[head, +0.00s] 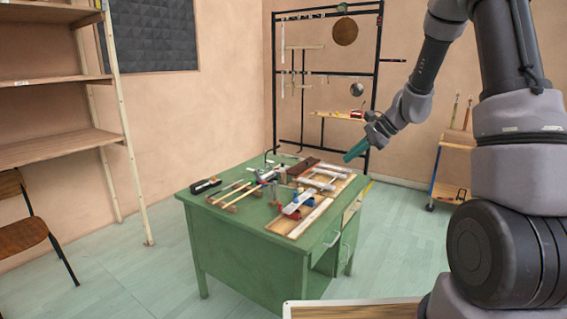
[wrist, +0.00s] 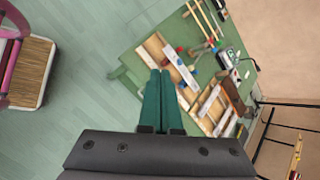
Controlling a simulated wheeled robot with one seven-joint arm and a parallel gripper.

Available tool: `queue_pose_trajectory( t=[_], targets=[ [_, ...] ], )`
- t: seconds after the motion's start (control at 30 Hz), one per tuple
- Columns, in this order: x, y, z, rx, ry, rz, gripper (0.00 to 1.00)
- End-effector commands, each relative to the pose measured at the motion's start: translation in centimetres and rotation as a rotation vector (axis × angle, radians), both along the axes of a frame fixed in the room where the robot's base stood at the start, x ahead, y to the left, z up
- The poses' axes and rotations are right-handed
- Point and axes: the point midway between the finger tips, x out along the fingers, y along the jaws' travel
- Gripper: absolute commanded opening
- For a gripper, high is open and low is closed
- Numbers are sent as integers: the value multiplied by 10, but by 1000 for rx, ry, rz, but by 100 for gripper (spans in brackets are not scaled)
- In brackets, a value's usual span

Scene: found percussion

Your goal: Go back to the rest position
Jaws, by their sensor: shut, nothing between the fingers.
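My gripper (head: 355,151) is raised in the air above the right side of the green desk (head: 228,238) in the head view. Its teal fingers are together, with nothing held between them. In the wrist view the shut fingers of my gripper (wrist: 160,78) point toward the desk (wrist: 133,40), which lies well below. My arm reaches in from the right in the head view, bent and clear of the desk top. No rest position is marked in either view.
The desk carries wooden bars, a board (head: 325,205), metal pieces and a black tool (head: 206,185). A black rack (head: 274,90) stands behind. Shelves (head: 55,148) and a chair (head: 22,236) are left; a trolley (head: 452,160) is right. The floor in front of the shelves is open.

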Motion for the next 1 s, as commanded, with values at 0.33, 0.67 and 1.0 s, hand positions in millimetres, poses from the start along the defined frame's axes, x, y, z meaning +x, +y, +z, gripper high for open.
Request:
queue_pose_trajectory(
  t=[0.33,0.67,1.0],
  targets=[
    [-107,7,124,-268,-259,302,0],
    [-214,-10,183,-589,-491,517,0],
    [-278,-32,199,-837,-629,617,0]
  ],
)
